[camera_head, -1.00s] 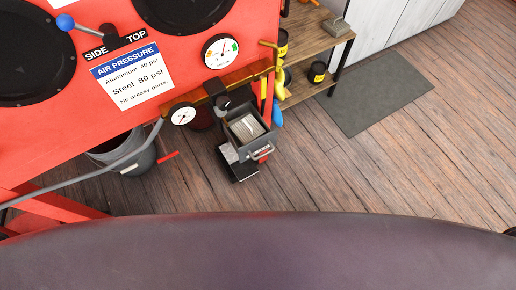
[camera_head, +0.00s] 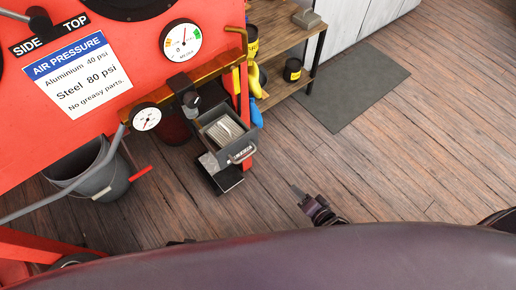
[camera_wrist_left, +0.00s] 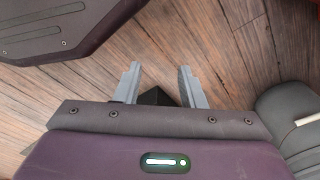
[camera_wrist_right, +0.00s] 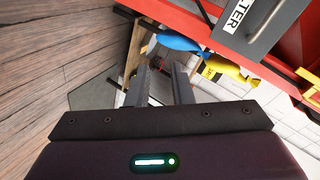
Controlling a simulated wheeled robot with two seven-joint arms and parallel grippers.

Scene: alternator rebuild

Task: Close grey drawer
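The grey drawer (camera_head: 241,152) is pulled out from a dark grey unit below the red cabinet in the head view. A pleated pale filter shows inside it, and a handle is on its front. My right gripper (camera_head: 297,192) is to the right of and nearer than the drawer, apart from it. In the right wrist view its fingers (camera_wrist_right: 160,70) are apart with nothing between them. A grey part with a white label ending in "TER" (camera_wrist_right: 245,20) is at the top right there. My left gripper (camera_wrist_left: 158,75) has its fingers apart and empty above the wooden floor.
A grey bucket (camera_head: 95,175) is at left. A wooden shelf (camera_head: 285,35) holds dark jars; yellow and blue items hang beside it. Floor right of the drawer is clear up to a grey mat (camera_head: 355,85).

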